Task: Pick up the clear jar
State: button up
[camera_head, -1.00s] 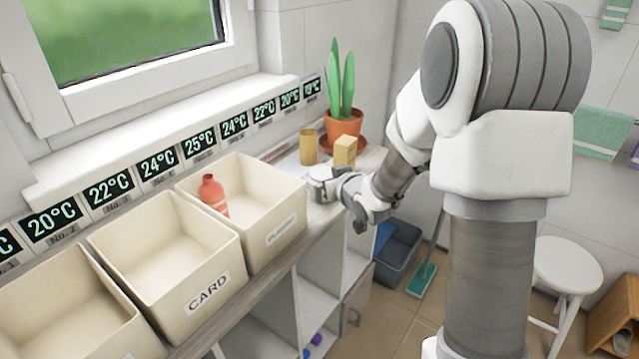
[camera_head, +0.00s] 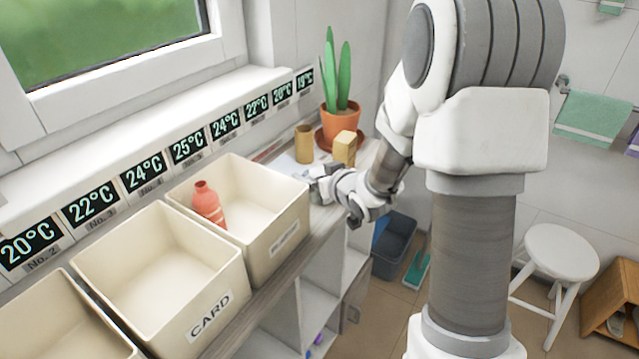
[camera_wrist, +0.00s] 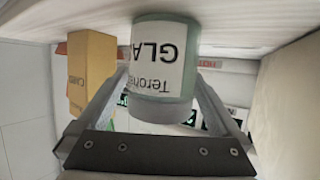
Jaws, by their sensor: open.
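The clear jar (camera_wrist: 186,62) has a greenish body, a white label with upside-down text and a greyish lid in the wrist view. It stands between the two fingers of my gripper (camera_wrist: 162,85), which is open, one finger on each side. I cannot tell whether either finger touches it. In the head view my gripper (camera_head: 322,178) is low over the counter beside the right-hand bin, and I cannot clearly make out the jar there.
A yellow box (camera_head: 345,147), a tan cup (camera_head: 304,144) and a potted plant (camera_head: 339,120) stand behind my gripper. The bin with a red bottle (camera_head: 208,204) is close on the left, next to the CARD bin (camera_head: 160,268). The box also shows in the wrist view (camera_wrist: 92,72).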

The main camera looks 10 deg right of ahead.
jog(key=c, duration=1.5)
jog(key=shift+o, duration=0.2)
